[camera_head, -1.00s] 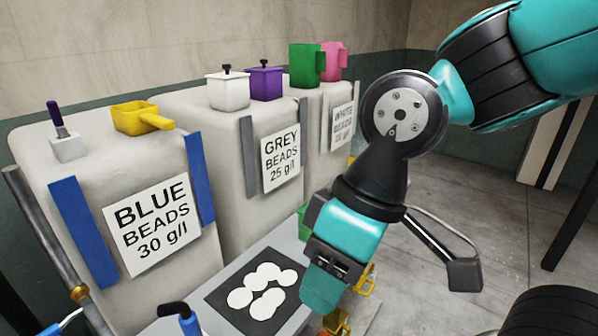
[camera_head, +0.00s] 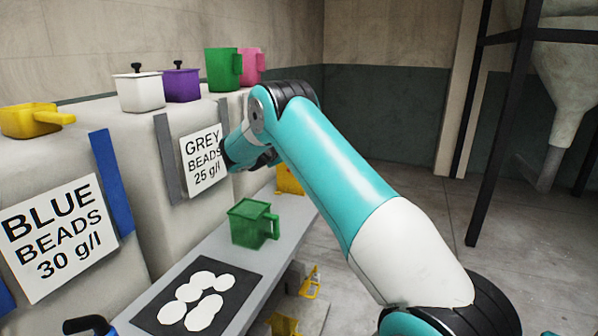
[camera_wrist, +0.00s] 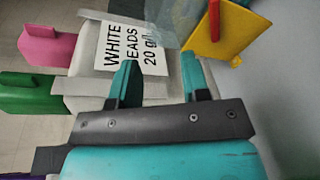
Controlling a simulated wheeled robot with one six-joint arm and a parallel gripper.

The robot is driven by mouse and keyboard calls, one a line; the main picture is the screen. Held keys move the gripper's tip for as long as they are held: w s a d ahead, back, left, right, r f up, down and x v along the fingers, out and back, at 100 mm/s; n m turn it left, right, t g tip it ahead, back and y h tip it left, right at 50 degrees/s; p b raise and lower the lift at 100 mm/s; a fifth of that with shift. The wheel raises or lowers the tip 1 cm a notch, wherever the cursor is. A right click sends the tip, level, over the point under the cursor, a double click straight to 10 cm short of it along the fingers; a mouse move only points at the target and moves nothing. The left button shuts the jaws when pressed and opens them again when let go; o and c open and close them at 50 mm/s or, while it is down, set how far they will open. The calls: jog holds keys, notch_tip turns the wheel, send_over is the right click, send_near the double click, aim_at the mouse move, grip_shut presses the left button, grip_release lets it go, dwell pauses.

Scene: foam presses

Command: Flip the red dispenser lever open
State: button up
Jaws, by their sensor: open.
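A red lever-like bar (camera_wrist: 214,20) shows at the top edge of the wrist view, in front of a yellow piece (camera_wrist: 212,50). Its upper end is cut off by the frame, and I cannot tell its full position. My gripper (camera_wrist: 158,75) is open and empty, its two teal fingers apart below the WHITE BEADS label (camera_wrist: 133,45). The red bar lies above and right of the fingers, apart from them in the picture. In the head view my arm hides the fingertips and no red lever shows.
A grey bench holds a green jug (camera_head: 250,224) and a black mat (camera_head: 165,318) with white discs. The GREY BEADS bag (camera_head: 150,215) stands behind the bench. Open floor (camera_head: 400,200) is to the right.

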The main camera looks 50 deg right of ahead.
jog(key=s+d+f+n+h+p, duration=0.15)
jog(key=d+f, duration=0.25)
jog(key=f, duration=0.6)
jog(key=x, duration=0.7)
jog(key=shift+d+r+g+h, duration=0.35)
jog(key=shift+r+g+h, duration=0.05)
jog(key=shift+r+h, duration=0.05)
